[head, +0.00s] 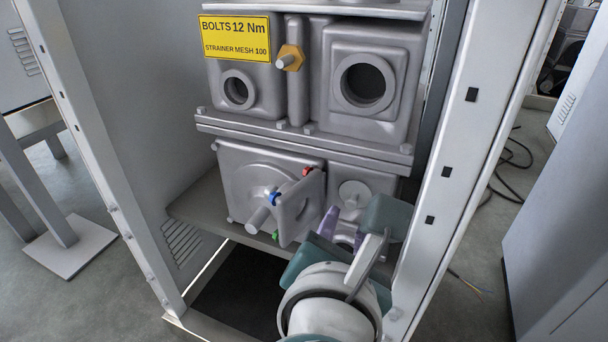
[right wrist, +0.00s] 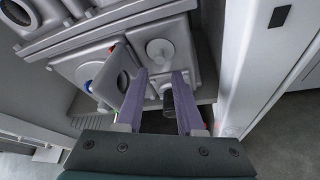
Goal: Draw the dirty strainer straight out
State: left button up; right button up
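The dirty strainer (right wrist: 168,98) looks like a small dark, ridged cylinder in the right wrist view, below the round cap on the lower right housing (right wrist: 165,53). In the head view my right gripper hides it. My right gripper (head: 343,232) has purple fingers pointing at the lower housing. In the right wrist view the gripper (right wrist: 161,90) has its fingers spread, with the strainer in the gap, nearer the right finger. I cannot tell whether that finger touches it. My left gripper is not in view.
A tilted grey cover plate (head: 302,206) stands out close left of my right gripper, with red, blue and green fittings around it. A cabinet post (head: 462,150) rises on the right. A yellow label (head: 236,37) and open ports sit above. A dark opening (head: 240,285) lies below.

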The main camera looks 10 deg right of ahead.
aim_at(352, 204)
jog(key=b+x, duration=0.2)
jog(key=x, duration=0.3)
jog(key=shift+d, duration=0.1)
jog(key=shift+b+x, duration=0.4)
jog(key=shift+x, duration=0.4)
jog(key=shift+r, duration=0.1)
jog(key=shift+c, duration=0.2)
grip_shut()
